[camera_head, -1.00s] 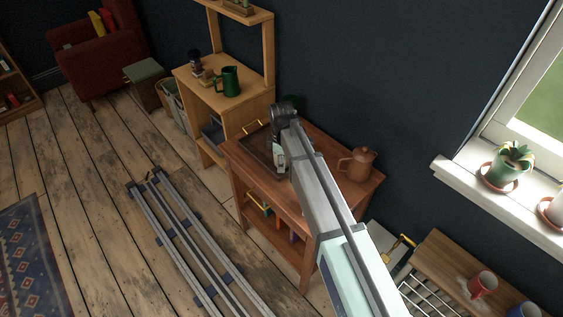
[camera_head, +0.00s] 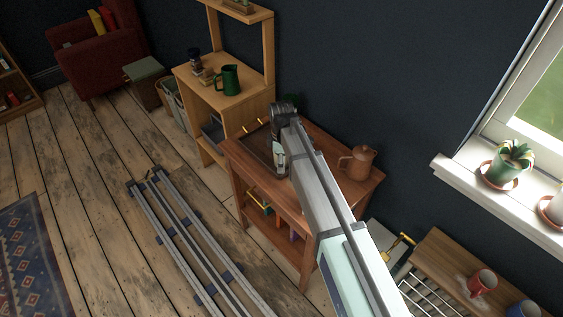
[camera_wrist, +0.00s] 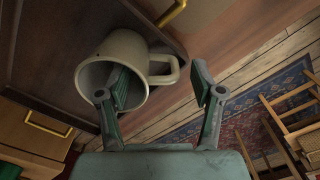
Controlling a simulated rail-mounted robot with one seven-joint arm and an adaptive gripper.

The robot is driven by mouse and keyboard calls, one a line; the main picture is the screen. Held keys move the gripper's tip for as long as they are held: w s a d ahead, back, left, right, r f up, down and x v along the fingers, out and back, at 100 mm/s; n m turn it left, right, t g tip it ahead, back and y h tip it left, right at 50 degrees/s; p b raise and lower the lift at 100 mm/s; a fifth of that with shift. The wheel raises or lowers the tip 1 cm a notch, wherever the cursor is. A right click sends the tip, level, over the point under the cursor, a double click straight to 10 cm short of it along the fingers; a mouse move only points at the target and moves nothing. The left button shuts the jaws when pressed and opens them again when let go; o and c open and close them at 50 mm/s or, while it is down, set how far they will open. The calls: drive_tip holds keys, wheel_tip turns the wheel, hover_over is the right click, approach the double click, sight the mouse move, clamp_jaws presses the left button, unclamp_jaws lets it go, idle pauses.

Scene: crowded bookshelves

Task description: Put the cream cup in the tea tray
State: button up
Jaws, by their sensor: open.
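The cream cup (camera_wrist: 130,48) shows in the wrist view with its mouth towards the camera and its handle to the right. The dark tea tray (camera_wrist: 35,55) with gold handles lies behind it; the cup stands over the tray's inside, and I cannot tell whether its base touches. My gripper (camera_wrist: 158,78) is open. Its left finger overlaps the cup's mouth and its right finger is beyond the cup's handle.
A brown clay pot (camera_head: 358,163) stands on the wooden table (camera_head: 325,143), right of my arm. A green pitcher (camera_head: 229,80) stands on the lighter shelf unit at its left. A red mug (camera_head: 482,283) and a dish rack (camera_head: 430,297) are at the lower right.

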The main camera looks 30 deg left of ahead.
wheel_tip(320, 180, up, 12)
drive_tip(key=b, duration=0.2)
drive_tip(key=shift+f, duration=0.25)
